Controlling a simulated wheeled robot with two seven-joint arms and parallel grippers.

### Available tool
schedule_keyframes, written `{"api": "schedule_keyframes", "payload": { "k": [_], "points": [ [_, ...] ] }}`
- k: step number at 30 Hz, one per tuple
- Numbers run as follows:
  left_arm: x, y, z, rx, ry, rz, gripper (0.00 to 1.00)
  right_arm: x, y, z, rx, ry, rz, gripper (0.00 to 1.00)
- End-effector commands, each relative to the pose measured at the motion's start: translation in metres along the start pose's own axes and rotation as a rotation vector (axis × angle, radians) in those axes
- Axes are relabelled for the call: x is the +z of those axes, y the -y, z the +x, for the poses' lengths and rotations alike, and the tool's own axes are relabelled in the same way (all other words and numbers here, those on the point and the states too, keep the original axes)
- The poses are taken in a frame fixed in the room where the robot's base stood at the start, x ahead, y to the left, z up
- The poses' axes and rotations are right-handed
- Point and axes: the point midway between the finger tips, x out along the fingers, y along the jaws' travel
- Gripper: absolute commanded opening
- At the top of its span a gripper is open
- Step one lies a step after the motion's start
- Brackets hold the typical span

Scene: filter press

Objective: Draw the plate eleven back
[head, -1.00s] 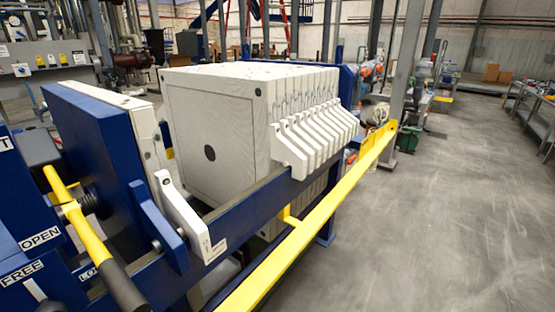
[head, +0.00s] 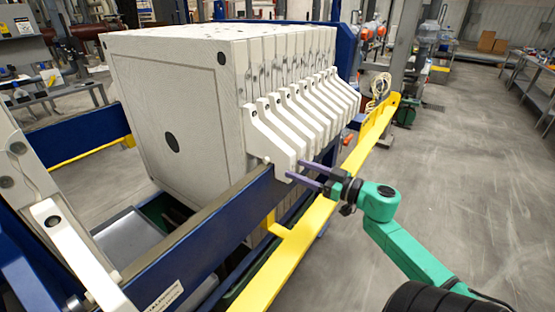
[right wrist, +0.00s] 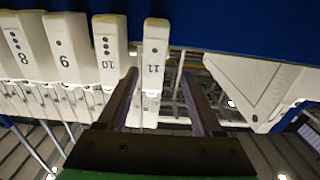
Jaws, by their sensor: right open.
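Plate eleven (head: 180,125) is the end plate of the white stack, its broad face with a dark centre hole towards the open gap. Its white handle (head: 272,145) rests over the blue side rail. In the right wrist view the handle marked 11 (right wrist: 155,45) stands beside the handle marked 10 (right wrist: 110,45). My right gripper (head: 295,170) is open and empty, its purple fingers at the lower end of the plate eleven handle. In the right wrist view the gripper (right wrist: 159,75) has its fingers on either side of handle 11; contact cannot be told. My left gripper is out of view.
The blue rail (head: 190,240) runs along the near side, with a yellow bar (head: 290,245) outside it. A gap with a grey tray (head: 140,245) separates the stack from another white handled plate (head: 75,245). Floor at the right is clear.

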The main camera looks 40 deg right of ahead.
Motion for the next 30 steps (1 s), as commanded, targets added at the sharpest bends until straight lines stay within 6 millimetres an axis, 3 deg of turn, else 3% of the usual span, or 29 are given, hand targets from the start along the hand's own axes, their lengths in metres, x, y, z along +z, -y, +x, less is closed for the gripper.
{"api": "schedule_keyframes", "payload": {
  "k": [3,9,19,20,25,30],
  "points": [
    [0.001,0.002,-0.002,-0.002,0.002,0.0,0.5,-0.002,-0.001,0.033,0.001,-0.004,-0.001,0.68],
    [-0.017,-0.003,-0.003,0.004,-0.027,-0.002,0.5,-0.001,-0.001,0.069,0.003,-0.003,0.0,0.68],
    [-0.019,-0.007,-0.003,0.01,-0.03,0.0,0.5,0.001,-0.001,0.078,0.003,0.001,0.001,0.68],
    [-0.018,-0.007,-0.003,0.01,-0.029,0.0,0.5,0.001,-0.001,0.078,0.003,0.001,0.001,0.64],
    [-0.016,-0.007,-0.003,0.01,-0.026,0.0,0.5,0.001,-0.001,0.078,0.003,0.001,0.001,0.0],
    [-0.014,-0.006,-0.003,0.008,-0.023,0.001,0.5,0.001,-0.001,0.078,0.003,0.001,0.001,0.0]
  ]
}}
